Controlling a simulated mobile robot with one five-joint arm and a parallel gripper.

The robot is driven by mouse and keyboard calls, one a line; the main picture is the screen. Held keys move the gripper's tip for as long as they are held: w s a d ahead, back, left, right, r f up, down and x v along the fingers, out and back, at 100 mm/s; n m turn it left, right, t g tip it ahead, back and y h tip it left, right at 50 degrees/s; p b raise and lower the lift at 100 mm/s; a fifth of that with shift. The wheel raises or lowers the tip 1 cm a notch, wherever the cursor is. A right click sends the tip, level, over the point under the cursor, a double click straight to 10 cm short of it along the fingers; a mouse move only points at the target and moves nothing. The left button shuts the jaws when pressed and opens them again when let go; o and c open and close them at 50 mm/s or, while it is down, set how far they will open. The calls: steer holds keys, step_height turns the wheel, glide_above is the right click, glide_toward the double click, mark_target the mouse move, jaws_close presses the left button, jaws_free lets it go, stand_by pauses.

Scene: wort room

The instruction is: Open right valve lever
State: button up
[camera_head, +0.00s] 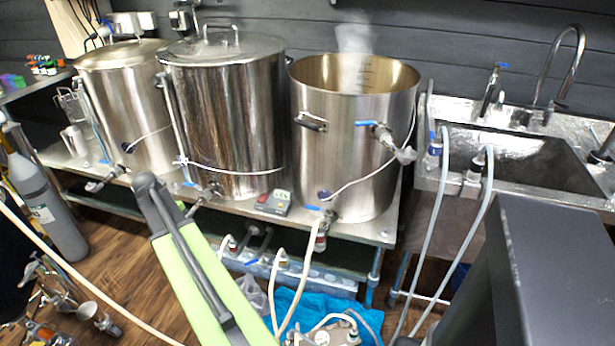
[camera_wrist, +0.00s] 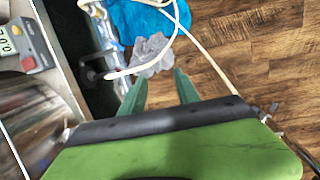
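The right kettle (camera_head: 350,165) is open-topped steel. A blue lever (camera_head: 312,208) lies roughly level on its low front valve (camera_head: 328,217), which has a white hose fitting below. A second blue lever (camera_head: 364,123) is on a higher valve on the same kettle. The pictures do not settle which one is the right valve lever. My gripper (camera_wrist: 158,76) is open and empty in the wrist view, its two green fingers apart over the floor area. No valve lever shows clearly there. In the head view my green arm rises from the bottom centre; I cannot make out the fingers.
Two lidded kettles (camera_head: 225,100) stand left on the steel bench (camera_head: 388,228). A small grey controller (camera_head: 273,202) sits on it, also in the wrist view (camera_wrist: 22,40). White hoses (camera_head: 298,285) and a blue cloth (camera_head: 325,305) are below. A sink (camera_head: 525,160) is at right.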

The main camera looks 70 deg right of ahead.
steer(key=s+d+r+g+p, duration=0.1)
steer(key=s+d+r+p, duration=0.2)
steer(key=s+d+r, duration=0.5)
steer(key=s+d+r+p, duration=0.3)
steer(key=d+p, duration=0.1)
steer(key=d, duration=0.8)
step_height(320, 180, up, 4)
steer(key=g+y+p, duration=0.1)
steer(key=g+p, duration=0.1)
steer(key=p, duration=0.1)
glide_above(311, 206)
steer(key=w, duration=0.7)
steer(key=b+x, duration=1)
steer(key=x, duration=0.1)
steer(key=w+a+b+x, duration=0.1)
steer(key=b+x, duration=0.4)
steer(key=shift+s+d+f+b, duration=0.1)
steer(key=shift+s+f+b, duration=0.05)
steer(key=shift+f+b, duration=0.25)
steer(key=shift+r, duration=0.1)
jaws_close()
